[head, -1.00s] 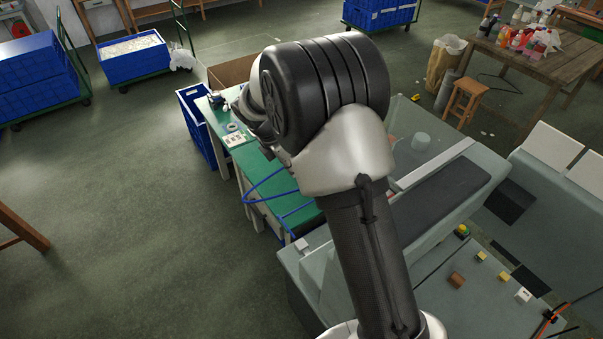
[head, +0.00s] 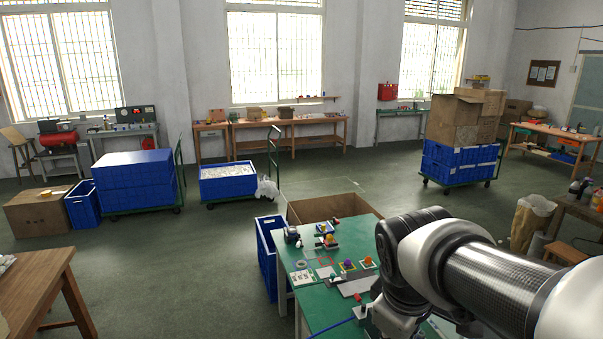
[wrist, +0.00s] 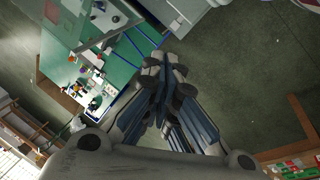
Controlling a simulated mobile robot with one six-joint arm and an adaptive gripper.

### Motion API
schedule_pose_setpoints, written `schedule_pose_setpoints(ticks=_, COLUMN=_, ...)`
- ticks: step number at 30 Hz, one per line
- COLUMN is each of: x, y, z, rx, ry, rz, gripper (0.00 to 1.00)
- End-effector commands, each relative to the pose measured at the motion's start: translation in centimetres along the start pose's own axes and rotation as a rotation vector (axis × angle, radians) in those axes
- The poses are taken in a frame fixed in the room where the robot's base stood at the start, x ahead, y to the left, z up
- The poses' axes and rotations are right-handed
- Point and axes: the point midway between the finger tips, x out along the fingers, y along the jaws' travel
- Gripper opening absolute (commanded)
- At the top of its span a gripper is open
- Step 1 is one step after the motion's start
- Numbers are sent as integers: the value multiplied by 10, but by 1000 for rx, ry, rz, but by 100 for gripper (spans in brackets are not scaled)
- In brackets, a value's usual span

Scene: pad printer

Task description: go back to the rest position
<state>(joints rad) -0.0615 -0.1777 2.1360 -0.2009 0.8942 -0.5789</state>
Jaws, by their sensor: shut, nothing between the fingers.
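My gripper (wrist: 162,88) shows in the wrist view with its fingers closed together and nothing between them. It hangs in the air above the dark green floor, beside the green-topped table (wrist: 127,58). In the head view my arm reaches in from the lower right, and the gripper itself is hidden or out of the picture. The green table (head: 322,304) stands in front of it, with small coloured parts on top. The pad printer is not clearly visible in the head view; a grey machine body (wrist: 185,14) shows at the top of the wrist view.
An open cardboard box (head: 325,207) and a blue crate (head: 267,245) stand by the table. Blue crates on carts (head: 135,180) are farther back. A wooden table (head: 40,285) stands at the left. The floor (head: 180,270) between is free.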

Motion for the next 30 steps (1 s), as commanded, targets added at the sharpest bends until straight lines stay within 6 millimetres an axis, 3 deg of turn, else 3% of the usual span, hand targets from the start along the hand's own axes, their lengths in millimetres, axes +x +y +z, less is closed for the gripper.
schedule_pose_setpoints(ticks=1, x=-14, y=-10, z=13, rx=96, ry=32, rz=5, gripper=0)
schedule_pose_setpoints(ticks=6, x=-39, y=-44, z=46, rx=391, ry=117, rz=-10, gripper=0)
schedule_pose_setpoints(ticks=16, x=-54, y=-93, z=84, rx=779, ry=233, rz=-59, gripper=0)
schedule_pose_setpoints(ticks=26, x=24, y=-122, z=99, rx=776, ry=198, rz=-72, gripper=0)
schedule_pose_setpoints(ticks=30, x=66, y=-139, z=109, rx=774, ry=179, rz=-79, gripper=0)
